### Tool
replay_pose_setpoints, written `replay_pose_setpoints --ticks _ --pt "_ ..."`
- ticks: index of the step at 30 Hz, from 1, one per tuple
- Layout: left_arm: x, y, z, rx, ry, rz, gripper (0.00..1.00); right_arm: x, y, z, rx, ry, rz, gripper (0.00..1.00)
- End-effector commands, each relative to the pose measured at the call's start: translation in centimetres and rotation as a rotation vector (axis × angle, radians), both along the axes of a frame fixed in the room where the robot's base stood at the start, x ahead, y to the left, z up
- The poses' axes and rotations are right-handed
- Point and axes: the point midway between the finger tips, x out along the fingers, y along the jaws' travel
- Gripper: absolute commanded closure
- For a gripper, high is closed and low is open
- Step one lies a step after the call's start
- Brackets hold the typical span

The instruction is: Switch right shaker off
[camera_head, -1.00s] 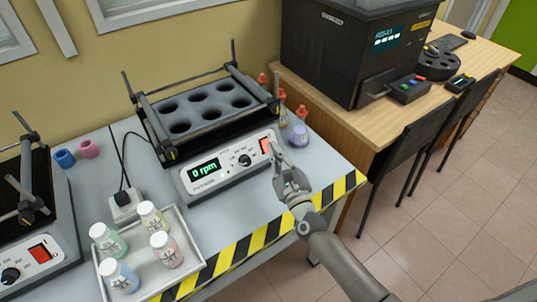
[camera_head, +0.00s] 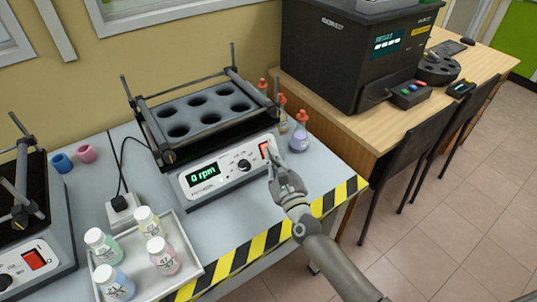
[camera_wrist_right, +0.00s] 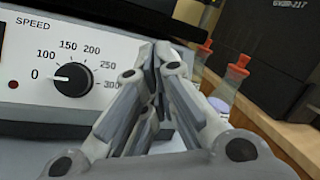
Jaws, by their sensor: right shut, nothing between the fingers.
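The right shaker (camera_head: 205,158) stands on the grey bench with its empty rack of round holes on top. Its display (camera_head: 203,173) reads "0 rpm". Its red switch (camera_head: 265,150) is at the right end of the front panel. My right gripper (camera_head: 270,157) is shut and empty, with its fingertips at or very near the switch; I cannot tell whether they touch. In the right wrist view the closed fingers (camera_wrist_right: 158,62) cover the switch area, right of the speed knob (camera_wrist_right: 72,79), which points near 0. My left gripper is out of view.
A white tray (camera_head: 190,262) with several capped bottles sits at front left. Part of another shaker (camera_head: 35,240) is at far left. Small bottles (camera_head: 299,138) stand just right of the right shaker. A black machine (camera_head: 345,60) is on the wooden desk.

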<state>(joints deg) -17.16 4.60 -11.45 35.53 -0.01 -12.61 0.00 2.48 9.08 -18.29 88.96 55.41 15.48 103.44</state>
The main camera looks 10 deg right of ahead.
Motion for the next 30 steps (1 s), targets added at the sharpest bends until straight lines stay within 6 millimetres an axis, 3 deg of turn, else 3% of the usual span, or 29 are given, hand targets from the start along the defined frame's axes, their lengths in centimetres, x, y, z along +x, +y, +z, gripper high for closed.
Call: replay_pose_setpoints --ticks 30 --pt "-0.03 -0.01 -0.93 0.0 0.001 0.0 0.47 0.67 0.25 -0.54 0.0 0.0 0.0 1.0"
